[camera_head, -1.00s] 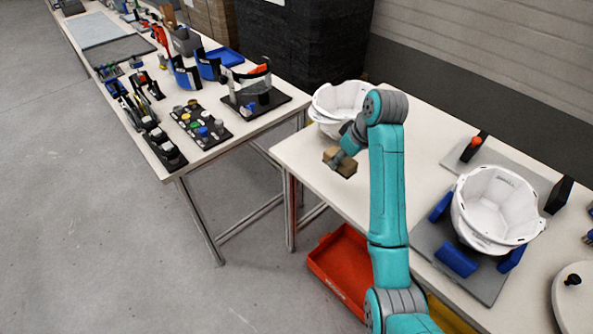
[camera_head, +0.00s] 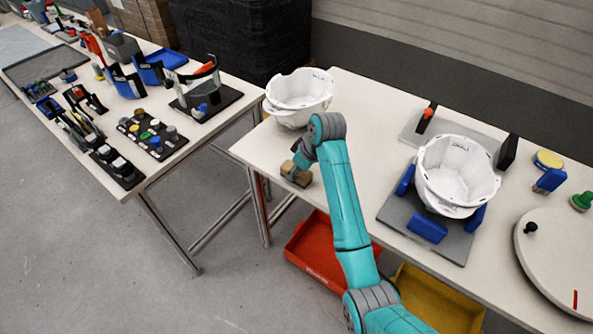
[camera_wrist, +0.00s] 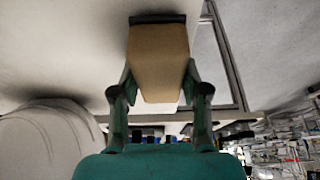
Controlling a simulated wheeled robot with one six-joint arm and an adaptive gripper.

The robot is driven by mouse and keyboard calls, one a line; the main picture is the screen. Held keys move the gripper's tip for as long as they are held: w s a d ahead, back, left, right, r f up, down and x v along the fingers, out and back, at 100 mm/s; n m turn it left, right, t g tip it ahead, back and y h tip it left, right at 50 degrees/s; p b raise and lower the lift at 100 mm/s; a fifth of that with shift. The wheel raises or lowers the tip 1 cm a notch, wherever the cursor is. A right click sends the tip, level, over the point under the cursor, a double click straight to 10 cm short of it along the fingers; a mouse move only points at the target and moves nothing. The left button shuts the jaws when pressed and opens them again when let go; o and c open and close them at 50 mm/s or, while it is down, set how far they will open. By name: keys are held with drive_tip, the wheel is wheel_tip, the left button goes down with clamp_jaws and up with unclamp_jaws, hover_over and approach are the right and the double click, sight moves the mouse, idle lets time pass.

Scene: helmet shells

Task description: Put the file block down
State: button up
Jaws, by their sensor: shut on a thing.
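The file block (camera_head: 297,177) is a tan block with a dark layer on one face. It is near the left end of the right-hand table (camera_head: 350,110). My gripper (camera_head: 303,163) is shut on it; in the wrist view the gripper fingers (camera_wrist: 160,100) press on both sides of the file block (camera_wrist: 158,55). The dark layer is at its far end in the wrist view. I cannot tell whether the block touches the tabletop or hangs just above it.
A white helmet shell (camera_head: 300,92) stands behind my gripper. Another helmet shell (camera_head: 455,172) sits in a fixture with blue pads (camera_head: 428,229). A red bin (camera_head: 325,255) and a yellow bin (camera_head: 440,300) are below the table. The tabletop around the block is mostly clear.

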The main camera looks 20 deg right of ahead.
drive_tip(key=shift+f, duration=0.25)
drive_tip(key=o, duration=1)
